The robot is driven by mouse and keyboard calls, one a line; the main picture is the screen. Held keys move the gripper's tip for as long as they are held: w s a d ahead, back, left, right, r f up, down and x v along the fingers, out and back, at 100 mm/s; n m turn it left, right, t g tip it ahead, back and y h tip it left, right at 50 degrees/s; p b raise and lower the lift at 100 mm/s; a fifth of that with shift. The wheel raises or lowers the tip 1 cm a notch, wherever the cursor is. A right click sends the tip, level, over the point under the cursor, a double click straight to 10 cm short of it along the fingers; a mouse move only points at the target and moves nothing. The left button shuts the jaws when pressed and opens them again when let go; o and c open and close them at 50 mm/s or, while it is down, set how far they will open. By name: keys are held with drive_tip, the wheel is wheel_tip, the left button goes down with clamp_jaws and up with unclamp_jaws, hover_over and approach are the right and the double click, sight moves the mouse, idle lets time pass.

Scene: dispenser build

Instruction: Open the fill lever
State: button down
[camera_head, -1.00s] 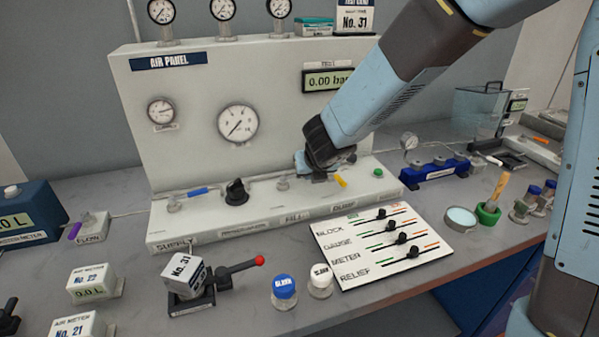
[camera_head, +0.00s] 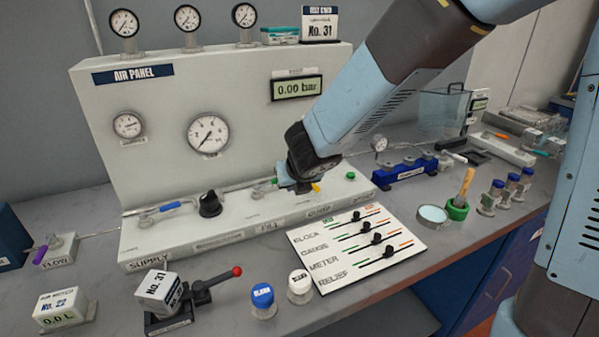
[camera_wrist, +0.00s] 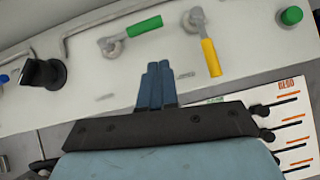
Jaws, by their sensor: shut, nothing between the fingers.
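The fill lever (camera_wrist: 145,26) has a green grip on a grey pivot. In the wrist view it lies roughly along the pipe, its grip pointing right. In the head view only a small green part (camera_head: 272,182) shows beside my gripper, above the FILL label. My gripper (camera_wrist: 158,68) is shut and empty. In the wrist view its fingertips show below the green grip, with a gap in the picture; whether they touch is unclear. In the head view my gripper (camera_head: 303,188) is partly hidden by my own wrist.
A yellow lever (camera_wrist: 211,57) stands to the right of the fill lever, pointing across the ledge. A green button (camera_wrist: 291,15) sits farther right. A black knob (camera_head: 210,204) and a blue lever (camera_head: 170,206) are to the left. The display (camera_head: 297,88) reads 0.00 bar.

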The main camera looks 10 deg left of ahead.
drive_tip(key=v, duration=0.8)
drive_tip(key=shift+s+d+r, duration=0.2)
idle(0.3)
drive_tip(key=s+d+r+m+h, duration=0.1)
drive_tip(key=d+r+m+h, duration=0.15)
drive_tip(key=d+m, duration=0.75)
drive_tip(key=d+r+m+h, duration=0.1)
drive_tip(key=d+r+m, duration=0.3)
drive_tip(key=d+m, duration=0.55)
drive_tip(key=s+d+r+m, duration=0.1)
drive_tip(key=s+d+m, duration=0.4)
drive_tip(key=m, duration=0.5)
drive_tip(key=s+d+r+m+g, duration=0.1)
drive_tip(key=s+d+m, duration=0.4)
drive_tip(key=m, duration=0.6)
drive_tip(key=shift+s+d+r, duration=0.25)
drive_tip(key=shift+s+d, duration=0.15)
drive_tip(key=shift+s, duration=0.4)
drive_tip(key=shift+m, duration=0.25)
